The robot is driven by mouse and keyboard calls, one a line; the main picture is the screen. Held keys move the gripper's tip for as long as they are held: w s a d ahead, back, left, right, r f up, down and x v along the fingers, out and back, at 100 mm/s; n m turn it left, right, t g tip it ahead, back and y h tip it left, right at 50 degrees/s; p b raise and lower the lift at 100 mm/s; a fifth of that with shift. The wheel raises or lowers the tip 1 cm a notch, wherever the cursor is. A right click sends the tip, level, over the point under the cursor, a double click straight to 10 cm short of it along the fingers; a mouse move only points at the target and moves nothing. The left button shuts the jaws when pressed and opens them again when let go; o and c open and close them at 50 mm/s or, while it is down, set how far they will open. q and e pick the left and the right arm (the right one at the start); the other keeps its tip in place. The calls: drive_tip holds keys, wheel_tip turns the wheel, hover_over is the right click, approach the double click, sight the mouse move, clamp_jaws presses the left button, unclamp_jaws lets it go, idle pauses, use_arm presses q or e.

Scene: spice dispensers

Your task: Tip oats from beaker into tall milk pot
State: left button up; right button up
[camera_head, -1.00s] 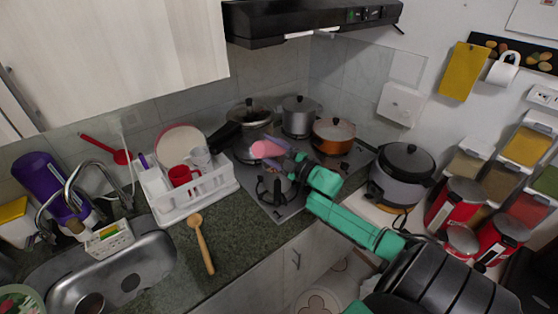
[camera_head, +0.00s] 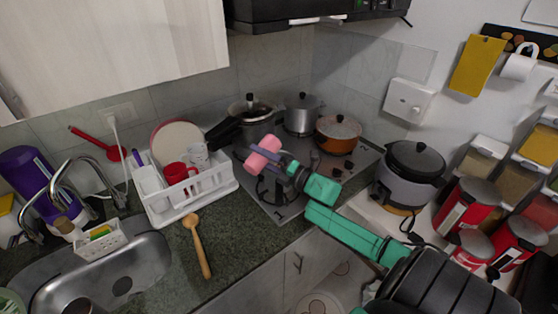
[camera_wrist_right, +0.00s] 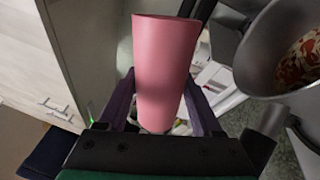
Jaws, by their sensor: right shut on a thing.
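My right gripper (camera_head: 280,163) is shut on a pink beaker (camera_head: 262,155), which it holds tilted above the hob. In the right wrist view the beaker (camera_wrist_right: 165,70) stands between the purple fingers (camera_wrist_right: 160,105); its inside is hidden. An open grey pot (camera_wrist_right: 262,60) is at the right there, apart from the beaker, with reddish and pale bits (camera_wrist_right: 300,60) inside. In the head view, a tall silver pot (camera_head: 301,117) stands at the back of the hob. I cannot tell which pot is the milk pot. My left gripper is not in view.
An orange pot (camera_head: 338,134) and a lidded steel pot (camera_head: 258,128) also stand on the hob (camera_head: 362,158). A white dish rack (camera_head: 205,188) is left of it. A wooden spoon (camera_head: 199,244) lies on the counter. A grey cooker (camera_head: 405,185) stands right.

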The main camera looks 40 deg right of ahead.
sight(260, 169)
drive_tip(key=n+b, duration=0.5)
drive_tip(key=f+n+b, duration=0.1)
drive_tip(key=n+b, duration=0.1)
drive_tip(key=b, duration=0.1)
drive_tip(key=shift+s+a+f+n+g+y, duration=0.1)
drive_tip(key=shift+s+a+n+g+y, duration=0.1)
drive_tip(key=shift+a+n+g+y, duration=0.15)
drive_tip(key=n+b, duration=0.1)
drive_tip(key=n, duration=0.1)
drive_tip(key=a+n+b, duration=0.1)
drive_tip(key=n+b, duration=0.1)
drive_tip(key=s+a+n+g+b, duration=0.1)
drive_tip(key=n, duration=0.1)
drive_tip(key=shift+a+r+n+y+b, duration=0.25)
drive_tip(key=shift+r+b, duration=0.1)
drive_tip(key=shift+b, duration=0.05)
drive_tip(key=shift+a+n+b, duration=0.25)
drive_tip(key=shift+n+b, duration=0.2)
drive_tip(key=shift+n, duration=0.25)
wheel_tip(260, 169, up, 5)
drive_tip(key=p, duration=0.4)
drive_tip(key=shift+r, duration=0.2)
drive_tip(key=shift+f, duration=0.1)
